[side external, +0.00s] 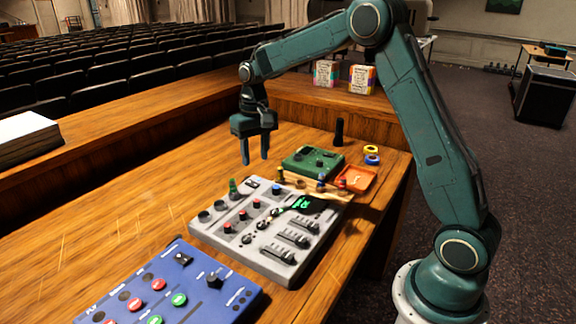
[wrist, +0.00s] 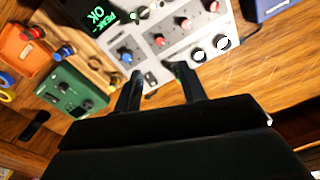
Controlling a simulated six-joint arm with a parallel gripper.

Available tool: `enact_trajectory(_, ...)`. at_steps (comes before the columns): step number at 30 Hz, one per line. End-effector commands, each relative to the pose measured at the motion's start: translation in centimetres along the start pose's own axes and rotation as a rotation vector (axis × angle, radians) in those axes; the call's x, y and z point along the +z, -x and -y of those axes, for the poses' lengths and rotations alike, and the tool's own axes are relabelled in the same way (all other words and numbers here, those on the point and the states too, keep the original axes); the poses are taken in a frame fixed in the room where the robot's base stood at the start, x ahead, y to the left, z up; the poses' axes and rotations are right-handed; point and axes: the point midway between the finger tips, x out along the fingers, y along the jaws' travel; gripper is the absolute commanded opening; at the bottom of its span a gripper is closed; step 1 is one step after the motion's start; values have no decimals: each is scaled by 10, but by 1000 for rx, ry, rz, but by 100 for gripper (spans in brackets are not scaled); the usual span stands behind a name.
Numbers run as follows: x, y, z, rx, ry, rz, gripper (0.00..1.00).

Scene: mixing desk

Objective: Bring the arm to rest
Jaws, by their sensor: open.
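My gripper (side external: 255,160) hangs from the teal arm above the wooden desk (side external: 150,195), fingers pointing down and apart, with nothing between them. It is behind the grey mixing console (side external: 262,252) and left of the green box (side external: 312,161). In the wrist view my gripper (wrist: 160,92) shows two dark fingers reaching toward the near edge of the console (wrist: 160,45). The console's small screen (wrist: 97,14) shows green text that reads "PEAK-OK". The gripper body hides part of the desk in the wrist view.
A blue panel (side external: 170,290) with red and green buttons lies at the front. An orange tray (side external: 356,178), tape rolls (side external: 371,150) and a dark upright cylinder (side external: 339,131) stand at the right. Two patterned boxes (side external: 361,80) sit on the back ledge. The desk's left side is clear.

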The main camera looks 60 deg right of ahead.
Motion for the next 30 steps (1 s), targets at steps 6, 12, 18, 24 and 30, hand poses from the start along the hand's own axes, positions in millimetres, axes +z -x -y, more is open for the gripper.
enact_trajectory(6, 6, 9, 2, -1, 8, -12, 41)
enact_trajectory(12, 27, 34, 6, -3, 33, -47, 41)
enact_trajectory(18, 61, 67, 11, -8, 70, -101, 41)
enact_trajectory(24, 100, 94, 14, -12, 110, -157, 41)
enact_trajectory(30, 140, 115, 14, -16, 148, -211, 41)
